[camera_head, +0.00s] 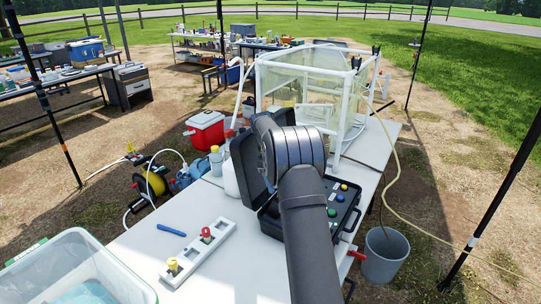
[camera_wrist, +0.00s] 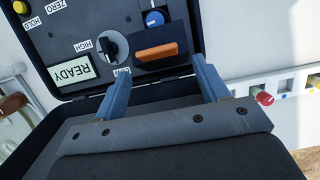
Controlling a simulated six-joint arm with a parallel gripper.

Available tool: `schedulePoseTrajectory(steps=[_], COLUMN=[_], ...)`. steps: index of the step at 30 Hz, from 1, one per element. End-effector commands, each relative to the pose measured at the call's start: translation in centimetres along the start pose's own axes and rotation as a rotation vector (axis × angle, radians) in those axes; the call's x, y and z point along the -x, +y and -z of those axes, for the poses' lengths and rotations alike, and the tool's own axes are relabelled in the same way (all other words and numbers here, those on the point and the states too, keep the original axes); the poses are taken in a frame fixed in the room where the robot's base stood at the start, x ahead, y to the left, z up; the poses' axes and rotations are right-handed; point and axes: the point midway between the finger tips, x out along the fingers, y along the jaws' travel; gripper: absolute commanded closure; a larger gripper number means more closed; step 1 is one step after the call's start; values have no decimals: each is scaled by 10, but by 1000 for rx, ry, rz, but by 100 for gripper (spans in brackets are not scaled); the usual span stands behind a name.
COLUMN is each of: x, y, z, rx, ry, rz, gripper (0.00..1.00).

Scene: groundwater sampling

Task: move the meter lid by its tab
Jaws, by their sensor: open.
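The meter is an open dark case. Its control panel (camera_head: 345,196) shows in the head view, with the raised lid (camera_head: 247,160) on its left, partly behind my arm. In the wrist view, the panel (camera_wrist: 85,25) fills the top and the dark lid (camera_wrist: 62,132) lies below it, partly covered by my gripper. My gripper (camera_wrist: 160,68) is open and empty, its two blue fingers pointing towards the panel. An orange bar (camera_wrist: 158,52) on the panel appears between and just beyond the fingertips. I cannot tell whether it is the tab. In the head view my gripper is hidden.
A white strip (camera_head: 228,233) with red and yellow caps and a blue pen (camera_head: 171,230) lie on the white table. A clear bin (camera_head: 75,272) is at lower left. A clear-walled frame box (camera_head: 305,85) stands behind the meter. A grey bucket (camera_head: 386,255) stands right of the table.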

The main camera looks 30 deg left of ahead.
Motion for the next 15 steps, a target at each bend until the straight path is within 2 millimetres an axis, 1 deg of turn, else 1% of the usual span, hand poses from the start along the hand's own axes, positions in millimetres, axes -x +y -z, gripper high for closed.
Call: schedulePoseTrajectory(steps=[1, 9, 15], x=[13, 79, 117], y=[0, 1, 0], z=[1, 1, 1], rx=[0, 0, 0], ry=[3, 3, 2], rz=[-3, -3, -2], gripper=[33, 33, 33])
